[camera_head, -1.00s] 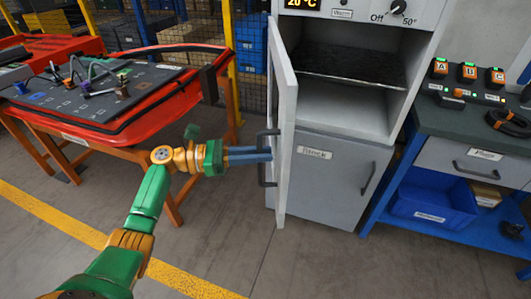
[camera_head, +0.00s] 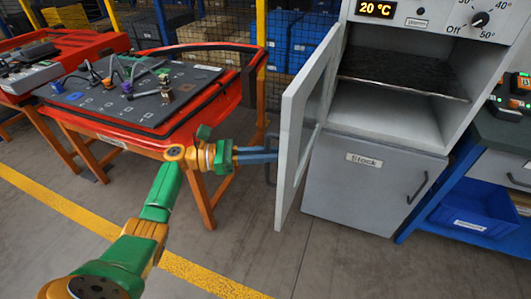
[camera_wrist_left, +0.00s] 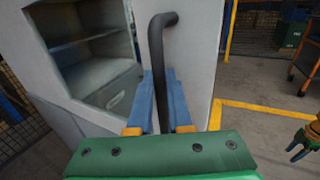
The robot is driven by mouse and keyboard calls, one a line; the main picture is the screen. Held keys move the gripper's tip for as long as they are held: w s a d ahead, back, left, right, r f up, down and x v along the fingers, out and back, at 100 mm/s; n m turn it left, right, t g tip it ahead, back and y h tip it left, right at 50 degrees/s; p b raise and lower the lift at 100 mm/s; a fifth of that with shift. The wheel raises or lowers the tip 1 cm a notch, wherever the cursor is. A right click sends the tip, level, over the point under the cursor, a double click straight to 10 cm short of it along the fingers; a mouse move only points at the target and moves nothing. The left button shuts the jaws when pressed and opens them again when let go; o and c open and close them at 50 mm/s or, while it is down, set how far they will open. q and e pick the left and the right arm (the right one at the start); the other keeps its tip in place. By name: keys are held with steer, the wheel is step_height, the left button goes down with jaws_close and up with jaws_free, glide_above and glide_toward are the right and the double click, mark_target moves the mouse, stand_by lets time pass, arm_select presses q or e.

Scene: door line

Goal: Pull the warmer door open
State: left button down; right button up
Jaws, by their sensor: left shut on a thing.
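The warmer (camera_head: 400,70) is a light grey cabinet with a display reading 20 °C and a dark shelf inside. Its door (camera_head: 303,112) stands wide open, swung out to the left on its left side, with a window in it. My left gripper (camera_head: 272,156) is at the outer face of the door. In the left wrist view its blue fingers (camera_wrist_left: 163,100) are shut on the black door handle (camera_wrist_left: 155,50), one finger on each side of the bar. In the head view the handle is partly hidden by the fingers and door.
Below the warmer is a closed grey cupboard marked Stock (camera_head: 365,185). A red-framed bench (camera_head: 150,100) with a dark panel stands left of the door. A blue workbench (camera_head: 470,200) stands at the right. The floor in front is clear.

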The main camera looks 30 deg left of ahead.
arm_select(q)
steer(key=c, duration=0.8)
jaws_free()
steer(key=shift+c, duration=0.2)
steer(key=b+v, duration=0.2)
steer(key=v, duration=0.5)
